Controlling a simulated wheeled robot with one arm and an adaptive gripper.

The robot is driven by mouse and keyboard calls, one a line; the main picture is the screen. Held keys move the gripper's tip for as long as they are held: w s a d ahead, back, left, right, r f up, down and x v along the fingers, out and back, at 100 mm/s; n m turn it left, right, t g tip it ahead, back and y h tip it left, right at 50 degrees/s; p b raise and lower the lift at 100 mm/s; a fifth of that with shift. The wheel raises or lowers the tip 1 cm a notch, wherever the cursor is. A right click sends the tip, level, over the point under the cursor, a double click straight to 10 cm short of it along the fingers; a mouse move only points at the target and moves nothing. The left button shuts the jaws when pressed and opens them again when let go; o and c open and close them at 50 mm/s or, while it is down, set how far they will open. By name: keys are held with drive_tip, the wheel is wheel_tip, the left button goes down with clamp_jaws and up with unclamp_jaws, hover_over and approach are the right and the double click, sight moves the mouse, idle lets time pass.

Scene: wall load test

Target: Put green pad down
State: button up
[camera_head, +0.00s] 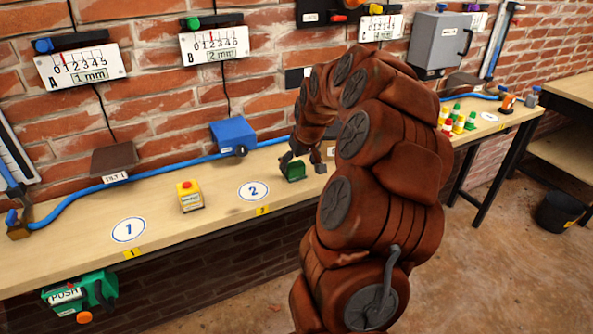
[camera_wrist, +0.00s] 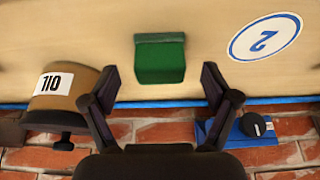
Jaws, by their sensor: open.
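The green pad (camera_head: 293,172) is a small dark green block on the wooden bench, right of the circle marked 2. It also shows in the wrist view (camera_wrist: 159,60), ahead of and between my fingertips. It looks to be resting on the bench top. My gripper (camera_wrist: 160,84) is open, with one dark finger on each side of the view and a gap around the pad's width line. No finger visibly touches the pad. In the head view my arm hides part of the bench, and the gripper (camera_head: 304,163) is small beside the pad.
The circle marked 2 (camera_wrist: 266,38) and the circle marked 1 (camera_head: 129,229) lie on the bench (camera_head: 60,245). A yellow block with a red top (camera_head: 189,197) stands between them. A blue box (camera_head: 233,135) and a blue hose (camera_head: 75,200) line the brick wall. A brown weight-like object (camera_wrist: 62,88) sits left.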

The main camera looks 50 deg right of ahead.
drive_tip(key=b+v, duration=0.1)
drive_tip(key=v, duration=0.7)
drive_tip(key=shift+r, duration=0.2)
drive_tip(key=s+a+f+n+g+y, duration=0.1)
drive_tip(key=s+a+n, duration=0.15)
drive_tip(key=a, duration=0.95)
drive_tip(key=s+a+f+n+g+y, duration=0.1)
drive_tip(key=s+a, duration=0.2)
drive_tip(key=a, duration=0.8)
drive_tip(key=s+a+f+g, duration=0.2)
drive_tip(key=s+a, duration=0.4)
drive_tip(key=s, duration=0.4)
drive_tip(key=s+a+f+g, duration=0.2)
drive_tip(key=s+a+f, duration=0.2)
drive_tip(key=s+a, duration=0.3)
drive_tip(key=s, duration=0.3)
drive_tip(key=shift+s+h, duration=0.15)
drive_tip(key=shift+h, duration=0.15)
drive_tip(key=shift+r, duration=0.1)
